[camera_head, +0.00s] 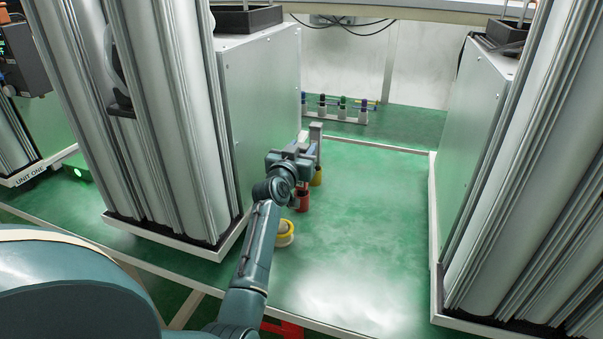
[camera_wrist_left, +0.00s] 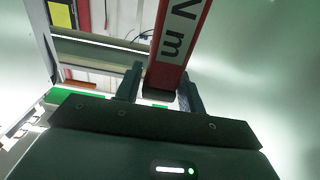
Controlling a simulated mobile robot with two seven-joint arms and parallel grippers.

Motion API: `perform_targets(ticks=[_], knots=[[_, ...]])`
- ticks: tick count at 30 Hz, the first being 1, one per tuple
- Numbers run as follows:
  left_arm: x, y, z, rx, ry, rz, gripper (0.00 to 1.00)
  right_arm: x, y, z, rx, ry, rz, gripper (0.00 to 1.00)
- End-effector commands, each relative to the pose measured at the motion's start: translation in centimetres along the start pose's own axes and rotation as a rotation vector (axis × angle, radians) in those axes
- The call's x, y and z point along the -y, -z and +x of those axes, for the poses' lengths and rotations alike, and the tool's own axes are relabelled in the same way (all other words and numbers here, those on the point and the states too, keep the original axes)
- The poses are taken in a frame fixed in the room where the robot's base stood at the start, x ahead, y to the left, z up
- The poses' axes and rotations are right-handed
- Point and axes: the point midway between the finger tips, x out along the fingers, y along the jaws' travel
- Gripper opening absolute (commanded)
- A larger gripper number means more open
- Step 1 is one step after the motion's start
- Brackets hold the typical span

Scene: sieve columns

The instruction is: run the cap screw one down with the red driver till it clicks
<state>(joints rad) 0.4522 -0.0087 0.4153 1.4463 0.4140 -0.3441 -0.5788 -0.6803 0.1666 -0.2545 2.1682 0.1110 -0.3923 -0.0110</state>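My left gripper (camera_head: 292,158) is over the green bench in the head view, its arm reaching up from the bottom. In the left wrist view a red bar-like body (camera_wrist_left: 176,45) with dark lettering, which looks like the red driver, lies between the two fingers (camera_wrist_left: 160,88). Both fingers sit close along its sides, and its dark lower end is near the palm. In the head view a red piece (camera_head: 303,198) shows just below the gripper, partly hidden by it; I cannot tell whether it is the same object. I cannot make out cap screw one. My right gripper is not in view.
A yellow piece (camera_head: 316,176) is just right of the gripper, and a yellow-rimmed round item (camera_head: 284,233) lies nearer. A rack of several coloured-top items (camera_head: 340,107) stands at the back. Tall column units flank left (camera_head: 265,100) and right (camera_head: 475,150). The bench middle (camera_head: 370,220) is clear.

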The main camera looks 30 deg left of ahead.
Motion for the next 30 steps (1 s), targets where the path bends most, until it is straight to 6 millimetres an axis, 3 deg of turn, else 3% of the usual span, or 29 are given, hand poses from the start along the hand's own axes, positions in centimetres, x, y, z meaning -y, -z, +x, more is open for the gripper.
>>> perform_targets(ticks=[14, 26, 30], knots=[[0.0, 0.0, 0.0, 0.0, 0.0, 0.0, 0.0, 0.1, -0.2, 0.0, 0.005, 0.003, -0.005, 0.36], [0.0, 0.2, 0.0, -0.004, 0.001, 0.0, 0.0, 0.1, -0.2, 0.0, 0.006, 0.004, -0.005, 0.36], [0.0, 1.6, 0.0, -0.008, 0.0, -0.001, 0.0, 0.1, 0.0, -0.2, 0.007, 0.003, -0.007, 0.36]])
